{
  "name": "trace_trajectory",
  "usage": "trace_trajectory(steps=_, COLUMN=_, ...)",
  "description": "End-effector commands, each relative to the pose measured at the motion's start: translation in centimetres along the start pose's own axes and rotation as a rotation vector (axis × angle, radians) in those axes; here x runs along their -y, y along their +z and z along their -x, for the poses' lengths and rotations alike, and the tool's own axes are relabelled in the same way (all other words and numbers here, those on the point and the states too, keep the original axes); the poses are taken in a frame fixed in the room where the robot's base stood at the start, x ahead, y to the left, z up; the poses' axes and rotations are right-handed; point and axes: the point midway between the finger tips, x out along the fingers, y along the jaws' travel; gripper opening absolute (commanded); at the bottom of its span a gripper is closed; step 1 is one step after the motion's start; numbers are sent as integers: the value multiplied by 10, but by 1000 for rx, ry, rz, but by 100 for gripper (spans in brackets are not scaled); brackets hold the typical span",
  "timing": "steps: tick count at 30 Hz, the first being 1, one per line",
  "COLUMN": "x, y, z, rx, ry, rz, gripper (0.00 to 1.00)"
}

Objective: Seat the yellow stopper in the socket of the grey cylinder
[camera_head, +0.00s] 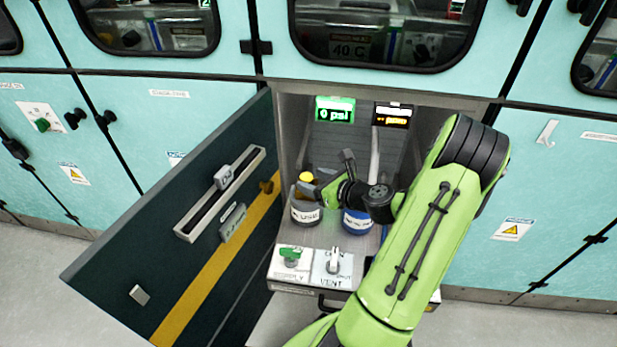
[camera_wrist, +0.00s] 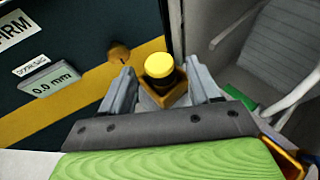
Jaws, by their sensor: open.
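The yellow stopper (camera_head: 306,177) shows as a round yellow top above the grey cylinder (camera_head: 305,213), which stands in the open compartment and has a white label. I cannot tell whether the stopper sits in the socket. My gripper (camera_head: 326,173) reaches in from the right, with its fingers spread near the stopper. In the wrist view the yellow stopper (camera_wrist: 159,67) appears between the two open fingers, with a gap on each side. A yellow-orange angular part (camera_wrist: 172,98) shows just below it. The socket is hidden.
A blue cylinder (camera_head: 356,224) stands right of the grey one, under my gripper. The dark cabinet door (camera_head: 200,265) is open on the left. A panel with a green valve (camera_head: 291,256) and a white valve (camera_head: 334,262) lies in front. Lit displays (camera_head: 335,110) hang at the back.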

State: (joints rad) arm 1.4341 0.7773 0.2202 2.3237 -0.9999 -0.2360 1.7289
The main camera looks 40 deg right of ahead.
Motion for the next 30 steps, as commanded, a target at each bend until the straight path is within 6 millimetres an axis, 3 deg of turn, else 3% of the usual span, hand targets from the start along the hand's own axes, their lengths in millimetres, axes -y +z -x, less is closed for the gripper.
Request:
trace_trajectory(steps=3, x=1, y=3, z=36, rx=0, ry=-7, rz=-5, gripper=62)
trace_trajectory(steps=9, x=1, y=3, z=80, rx=0, ry=-5, rz=-1, gripper=62)
trace_trajectory(steps=13, x=-2, y=3, z=91, rx=-3, ry=4, rz=11, gripper=62)
trace_trajectory(steps=16, x=-24, y=10, z=82, rx=-50, ry=85, rz=156, gripper=62)
trace_trajectory(steps=20, x=-89, y=26, z=65, rx=-174, ry=331, rz=631, gripper=62)
trace_trajectory(steps=23, x=-141, y=35, z=69, rx=-248, ry=545, rz=1072, gripper=62)
trace_trajectory(steps=26, x=-186, y=47, z=86, rx=-279, ry=744, rz=1540, gripper=62)
trace_trajectory(steps=30, x=-233, y=70, z=132, rx=-243, ry=953, rz=2184, gripper=62)
